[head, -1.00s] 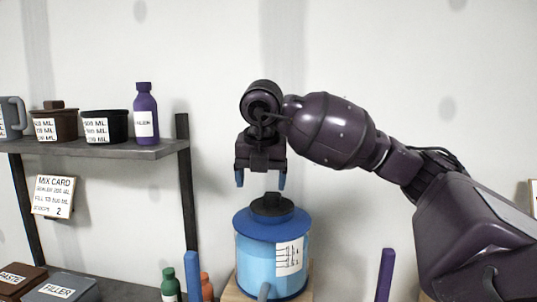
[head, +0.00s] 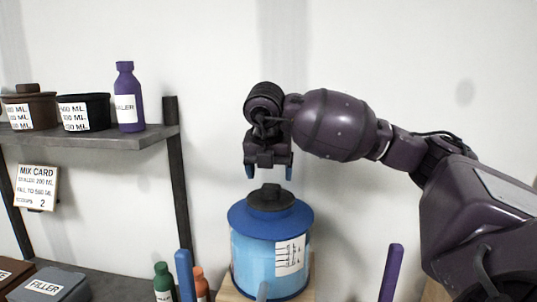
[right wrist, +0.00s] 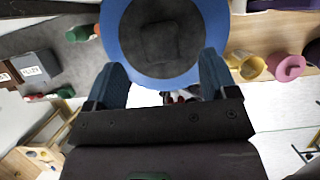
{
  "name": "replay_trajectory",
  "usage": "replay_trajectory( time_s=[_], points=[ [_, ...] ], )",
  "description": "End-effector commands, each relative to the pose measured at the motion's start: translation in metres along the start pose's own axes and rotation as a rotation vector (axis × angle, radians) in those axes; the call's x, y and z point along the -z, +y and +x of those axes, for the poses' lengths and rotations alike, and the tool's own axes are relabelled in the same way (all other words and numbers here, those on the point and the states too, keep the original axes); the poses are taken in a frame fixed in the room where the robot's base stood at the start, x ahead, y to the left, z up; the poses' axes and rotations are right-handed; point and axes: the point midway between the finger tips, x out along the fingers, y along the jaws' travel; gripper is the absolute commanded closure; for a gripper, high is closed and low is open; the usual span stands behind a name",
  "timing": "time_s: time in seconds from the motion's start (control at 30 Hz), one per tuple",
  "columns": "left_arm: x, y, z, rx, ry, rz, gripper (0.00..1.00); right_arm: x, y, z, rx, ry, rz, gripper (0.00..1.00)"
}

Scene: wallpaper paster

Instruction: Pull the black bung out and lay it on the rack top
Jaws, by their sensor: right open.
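The black bung (head: 270,197) sits in the top of a blue tank (head: 268,250) with a wide blue rim and a white label. Its raised square grip points up. My right gripper (head: 269,172) is open and empty, pointing down just above the bung. In the right wrist view the bung (right wrist: 162,38) lies beyond the two blue fingertips (right wrist: 165,70), not between them. The rack (head: 95,144) is a dark shelf at left; its top holds two labelled tubs and a purple bottle. My left gripper is not in view.
The purple bottle (head: 127,98) stands near the rack's right end, beside a black tub (head: 84,112) and a brown lidded tub (head: 28,107). Green (head: 164,282) and orange (head: 201,285) bottles stand left of the tank. A blue post (head: 185,275) and a purple post (head: 391,272) flank it.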

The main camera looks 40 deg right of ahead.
Motion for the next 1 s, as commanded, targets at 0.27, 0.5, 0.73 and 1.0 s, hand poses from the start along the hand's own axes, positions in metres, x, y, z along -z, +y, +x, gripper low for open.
replay_trajectory(
  time_s=[0.27, 0.5, 0.73, 1.0],
  points=[
    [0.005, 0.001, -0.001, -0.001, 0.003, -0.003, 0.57, 0.0, 0.0, 0.035, 0.001, 0.002, -0.001, 0.21],
    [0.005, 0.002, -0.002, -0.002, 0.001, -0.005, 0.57, 0.0, 0.0, 0.045, 0.0, 0.001, -0.001, 0.21],
    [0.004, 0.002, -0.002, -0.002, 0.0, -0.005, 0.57, 0.0, 0.0, 0.046, -0.001, 0.001, -0.001, 0.21],
    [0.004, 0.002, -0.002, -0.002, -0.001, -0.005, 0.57, 0.0, 0.0, 0.045, -0.001, 0.001, -0.001, 0.61]
  ],
)
